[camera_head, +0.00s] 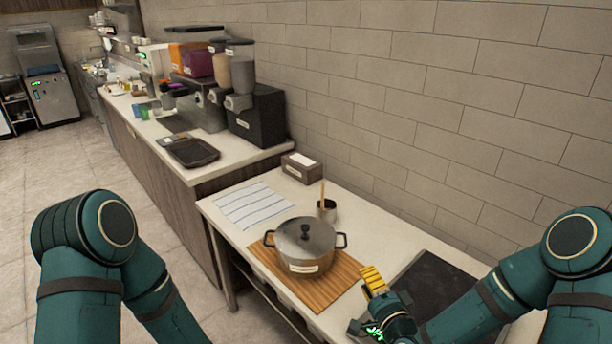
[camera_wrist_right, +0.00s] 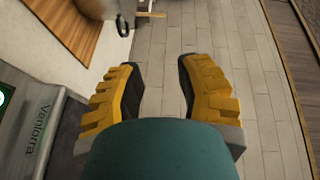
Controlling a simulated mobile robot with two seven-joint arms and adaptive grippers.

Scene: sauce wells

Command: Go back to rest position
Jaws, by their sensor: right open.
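My right gripper (camera_head: 372,281) has yellow fingers and is at the front edge of the white table (camera_head: 236,240), at the right of the wooden board (camera_head: 335,290). In the right wrist view my right gripper (camera_wrist_right: 160,85) is open, with its two fingers apart and nothing between them; the tiled floor shows beyond. My left arm comes in from the lower left of the head view, but its gripper is out of the picture.
A lidded metal pot (camera_head: 306,247) stands on the board, close to my right gripper. A striped cloth (camera_head: 254,205), a small dark cup with a stick (camera_head: 326,209) and a dark slab (camera_head: 437,290) are on the table. A counter with drink dispensers (camera_head: 257,120) stands behind; floor is free at left.

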